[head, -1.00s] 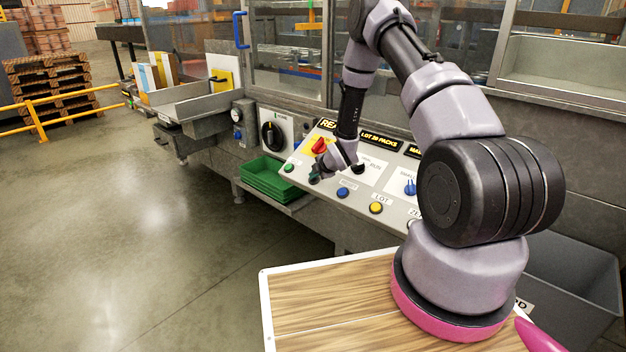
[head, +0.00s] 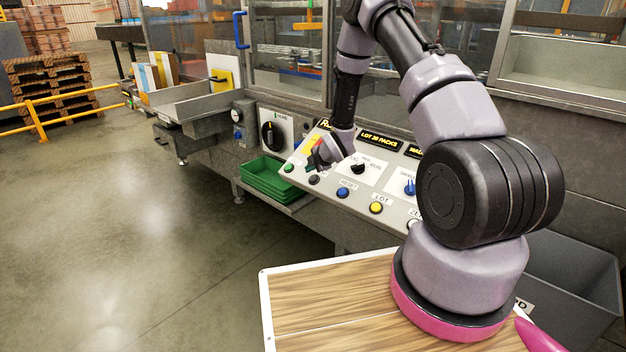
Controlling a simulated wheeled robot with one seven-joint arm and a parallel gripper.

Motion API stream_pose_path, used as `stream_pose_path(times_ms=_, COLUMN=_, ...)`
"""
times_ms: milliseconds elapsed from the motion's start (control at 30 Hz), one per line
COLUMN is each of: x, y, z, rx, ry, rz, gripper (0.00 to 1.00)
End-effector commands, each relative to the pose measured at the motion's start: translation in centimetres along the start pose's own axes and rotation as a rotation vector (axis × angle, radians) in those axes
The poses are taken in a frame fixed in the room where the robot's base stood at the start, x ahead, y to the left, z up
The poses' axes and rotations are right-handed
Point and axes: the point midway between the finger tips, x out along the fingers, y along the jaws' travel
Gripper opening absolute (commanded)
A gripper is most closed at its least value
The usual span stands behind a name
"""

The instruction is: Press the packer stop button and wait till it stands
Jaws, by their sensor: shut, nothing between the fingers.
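The sloped control panel (head: 328,196) of the machine stands in front of me in the head view. At its left end are a green button (head: 289,168) and a dark button (head: 314,180); I cannot read which one is labelled stop. My gripper (head: 317,164) is shut and empty, pointing down over the panel's left end, just above the dark button. It covers most of the red knob on its yellow plate (head: 309,146). I cannot tell whether the fingertips touch the panel.
A green tray (head: 268,178) sits left below.

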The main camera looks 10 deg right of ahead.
Motion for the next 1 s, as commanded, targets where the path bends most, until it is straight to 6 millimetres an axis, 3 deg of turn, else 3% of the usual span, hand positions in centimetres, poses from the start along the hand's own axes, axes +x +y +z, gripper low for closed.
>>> stream_pose_path(times_ms=233, x=-1.5, y=1.1, z=-1.0, rx=-0.001, ry=-0.001, rz=0.001, gripper=0.0)
stream_pose_path(times_ms=867, x=-1.6, y=1.2, z=-1.1, rx=0.0, ry=-0.001, rz=0.0, gripper=0.0)
stream_pose_path(times_ms=1000, x=-2.5, y=2.3, z=-0.8, rx=0.032, ry=-0.013, rz=0.001, gripper=0.0)
